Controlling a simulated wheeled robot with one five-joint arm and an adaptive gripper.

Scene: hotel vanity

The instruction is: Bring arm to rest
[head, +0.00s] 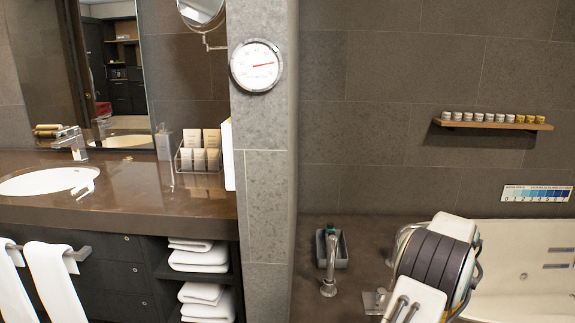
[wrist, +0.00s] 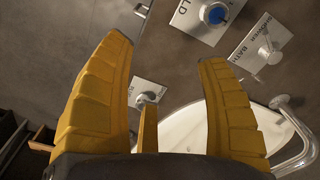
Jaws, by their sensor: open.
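My gripper (wrist: 165,52) shows in the wrist view as two thick yellow ridged fingers, spread wide apart with nothing held between them. Beyond the fingertips is a dark wall with labelled plates: one with a blue-capped knob (wrist: 216,14), and one with a metal lever (wrist: 270,54). Both are apart from the fingers. In the head view, a white and dark ribbed part of my arm is at the lower right, in front of the bathtub (head: 505,240); the fingers cannot be made out there.
A chrome pipe (wrist: 300,130) curves beside the right finger, over the white tub (wrist: 185,130). In the head view, a shelf (head: 490,124) of small jars is on the wall, a dark tray (head: 341,250) stands on the ledge, and the vanity counter (head: 120,190) is at left.

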